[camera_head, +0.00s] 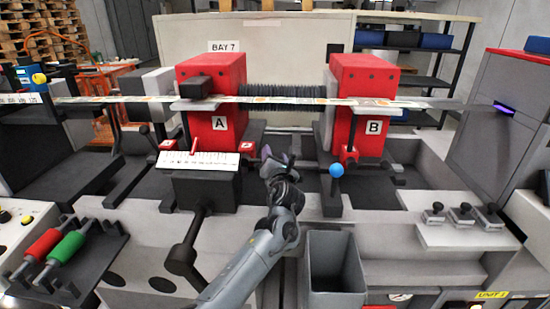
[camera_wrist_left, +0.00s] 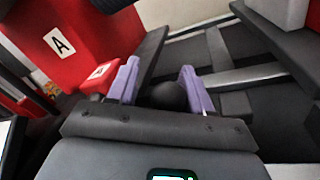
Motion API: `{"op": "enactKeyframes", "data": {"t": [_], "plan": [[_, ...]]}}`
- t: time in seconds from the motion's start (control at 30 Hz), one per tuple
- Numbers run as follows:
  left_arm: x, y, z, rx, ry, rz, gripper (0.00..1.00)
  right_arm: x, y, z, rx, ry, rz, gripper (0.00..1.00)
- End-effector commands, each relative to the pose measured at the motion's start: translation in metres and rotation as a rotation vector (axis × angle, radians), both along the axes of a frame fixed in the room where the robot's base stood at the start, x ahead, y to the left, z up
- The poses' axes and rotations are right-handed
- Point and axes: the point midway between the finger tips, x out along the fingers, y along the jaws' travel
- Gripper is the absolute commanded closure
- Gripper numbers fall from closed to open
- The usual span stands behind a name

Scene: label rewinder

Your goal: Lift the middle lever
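My left gripper (camera_head: 279,158) is low between the red block marked A (camera_head: 213,100) and the red block marked B (camera_head: 362,105). In the left wrist view its two purple fingers (camera_wrist_left: 163,88) are apart, with a round black knob (camera_wrist_left: 168,96) between them. This knob appears to top the middle lever; the gripper hides it in the head view. A gap shows on the knob's left side; contact on the right is unclear. A lever with a blue knob (camera_head: 336,170) stands to the right of the gripper. My right gripper is out of view.
A thin label web (camera_head: 270,101) runs across above the gripper. A grey bin (camera_head: 335,268) stands in front, right of my forearm. A white scale plate (camera_head: 197,164) and a black crank (camera_head: 187,256) are to the left. Small black-knobbed clamps (camera_head: 461,215) sit at right.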

Motion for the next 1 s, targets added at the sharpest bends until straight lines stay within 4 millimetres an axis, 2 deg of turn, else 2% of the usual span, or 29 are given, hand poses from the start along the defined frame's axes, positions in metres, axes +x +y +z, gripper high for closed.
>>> {"op": "enactKeyframes", "data": {"t": [0.03, 0.2, 0.3, 0.47, 0.67, 1.0], "plan": [[0.000, -0.001, -0.002, 0.001, 0.003, -0.001, 0.62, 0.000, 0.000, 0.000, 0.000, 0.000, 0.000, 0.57], [0.000, -0.001, -0.003, 0.000, 0.004, -0.001, 0.88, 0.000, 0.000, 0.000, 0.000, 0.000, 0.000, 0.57], [0.000, 0.000, -0.003, 0.000, 0.006, -0.001, 1.00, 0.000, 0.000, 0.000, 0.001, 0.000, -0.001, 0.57], [0.000, 0.000, -0.004, -0.003, 0.008, 0.000, 1.00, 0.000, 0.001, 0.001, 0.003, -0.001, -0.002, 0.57], [0.000, 0.001, 0.002, -0.043, 0.013, 0.001, 1.00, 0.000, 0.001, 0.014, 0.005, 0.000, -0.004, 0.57], [0.000, 0.006, 0.023, -0.253, 0.030, 0.003, 1.00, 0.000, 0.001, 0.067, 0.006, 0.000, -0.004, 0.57]]}}
